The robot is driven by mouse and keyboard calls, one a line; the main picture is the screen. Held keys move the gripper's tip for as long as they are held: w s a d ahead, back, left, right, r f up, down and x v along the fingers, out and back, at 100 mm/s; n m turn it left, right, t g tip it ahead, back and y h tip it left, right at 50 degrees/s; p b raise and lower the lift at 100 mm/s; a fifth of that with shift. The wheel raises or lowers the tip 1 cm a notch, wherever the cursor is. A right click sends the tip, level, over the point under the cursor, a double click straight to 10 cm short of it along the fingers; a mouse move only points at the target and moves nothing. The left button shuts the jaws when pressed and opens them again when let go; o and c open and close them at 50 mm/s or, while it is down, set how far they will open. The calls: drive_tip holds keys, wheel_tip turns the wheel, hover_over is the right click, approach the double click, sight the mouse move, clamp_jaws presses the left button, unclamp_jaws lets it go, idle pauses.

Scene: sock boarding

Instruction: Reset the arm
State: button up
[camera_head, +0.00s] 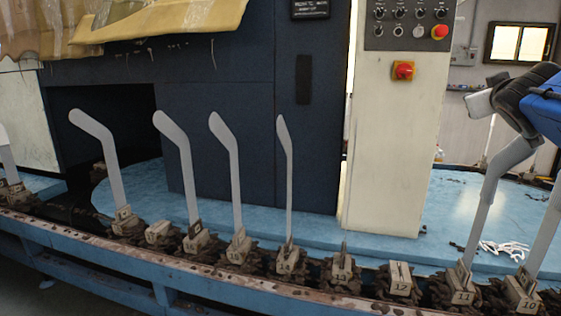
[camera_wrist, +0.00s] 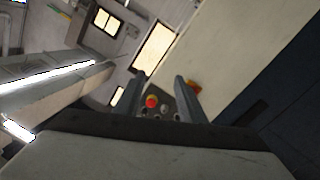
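My gripper (camera_wrist: 161,85) shows in the wrist view with its two fingers apart and nothing between them. In the head view my arm reaches in from the right edge. My gripper (camera_head: 480,102) is there above the blue table, over the upper part of the grey boarding form at holder 11 (camera_head: 478,225). In that view the fingers are too small to tell apart. No sock shows in the gripper.
Several grey foot-shaped forms (camera_head: 231,165) stand upright on a conveyor with numbered holders. Holders 12 (camera_head: 401,285) and 13 carry no tall form. A cream control cabinet (camera_head: 392,150) with a red-yellow button stands behind. Yellow fabric hangs at top left.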

drive_tip(key=s+a+f+g+y, duration=0.2)
drive_tip(key=s+a+f, duration=0.4)
drive_tip(key=f, duration=0.8)
drive_tip(key=s+a+f+g+y, duration=0.2)
drive_tip(key=s+a+f+g, duration=0.3)
drive_tip(key=s+f, duration=0.6)
drive_tip(key=s+a+f+g+y, duration=0.3)
drive_tip(key=s+a+f, duration=0.5)
drive_tip(key=f, duration=1)
drive_tip(key=shift+s+a+g, duration=0.15)
drive_tip(key=shift+s+g, duration=0.55)
